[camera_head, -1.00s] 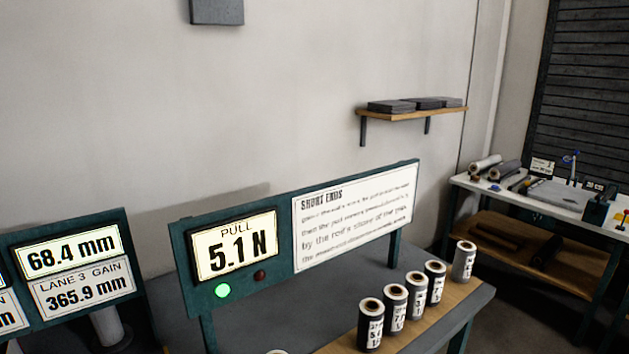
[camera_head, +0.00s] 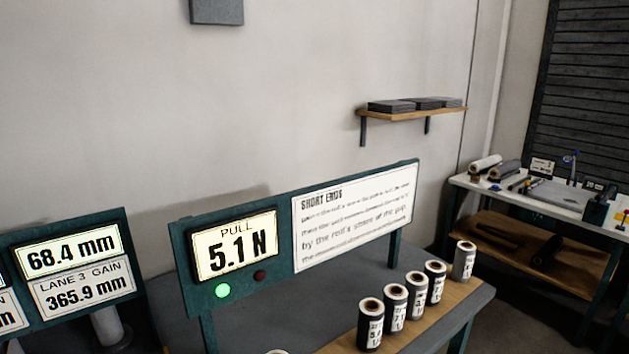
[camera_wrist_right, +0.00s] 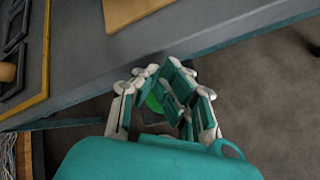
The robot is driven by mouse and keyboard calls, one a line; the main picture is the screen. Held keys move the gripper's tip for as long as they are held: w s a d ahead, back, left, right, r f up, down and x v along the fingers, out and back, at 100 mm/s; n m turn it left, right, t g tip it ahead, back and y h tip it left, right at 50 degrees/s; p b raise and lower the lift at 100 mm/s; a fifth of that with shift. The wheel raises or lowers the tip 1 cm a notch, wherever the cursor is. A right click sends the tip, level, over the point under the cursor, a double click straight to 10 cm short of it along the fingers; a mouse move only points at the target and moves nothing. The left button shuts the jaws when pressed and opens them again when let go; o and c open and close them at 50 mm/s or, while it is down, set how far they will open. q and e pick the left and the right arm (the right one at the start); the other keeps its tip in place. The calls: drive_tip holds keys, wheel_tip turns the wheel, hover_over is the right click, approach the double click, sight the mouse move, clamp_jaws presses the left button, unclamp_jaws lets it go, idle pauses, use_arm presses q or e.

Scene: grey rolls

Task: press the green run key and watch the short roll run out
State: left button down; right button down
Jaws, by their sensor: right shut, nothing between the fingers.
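In the head view a round green light (camera_head: 222,290) glows on the teal panel (camera_head: 183,262), below a display (camera_head: 234,245) reading PULL 5.1 N. A dark red lamp (camera_head: 260,276) beside it is unlit. Whether the green light is the run key I cannot tell. My right gripper (camera_wrist_right: 163,74) is shut and empty in the right wrist view, below the grey table edge in the picture. A bright green patch (camera_wrist_right: 154,103) shows between its fingers; I cannot tell what it is. My left gripper is not in view.
Several short rolls (camera_head: 395,308) stand upright on a wooden strip (camera_head: 446,305). A sign (camera_head: 354,222) reads SHORT ENDS. Readouts at left show 68.4 mm (camera_head: 71,250) and 365.9 mm (camera_head: 85,291). A white-topped bench (camera_head: 480,186) stands at right. A wall shelf (camera_head: 412,115) holds dark stacks.

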drive_tip(key=shift+s+d+f, duration=0.1)
drive_tip(key=shift+s+f, duration=0.25)
drive_tip(key=shift+f, duration=0.5)
drive_tip(key=shift+d+r+p, duration=0.1)
drive_tip(key=shift+r+p, duration=0.25)
drive_tip(key=shift+r, duration=0.15)
drive_tip(key=shift+w+r, duration=0.1)
drive_tip(key=shift+r, duration=0.2)
wheel_tip(320, 180, up, 6)
drive_tip(key=p, duration=0.5)
drive_tip(key=shift+w+f+p, duration=0.1)
drive_tip(key=shift+w+p, duration=0.05)
drive_tip(key=shift+p, duration=0.25)
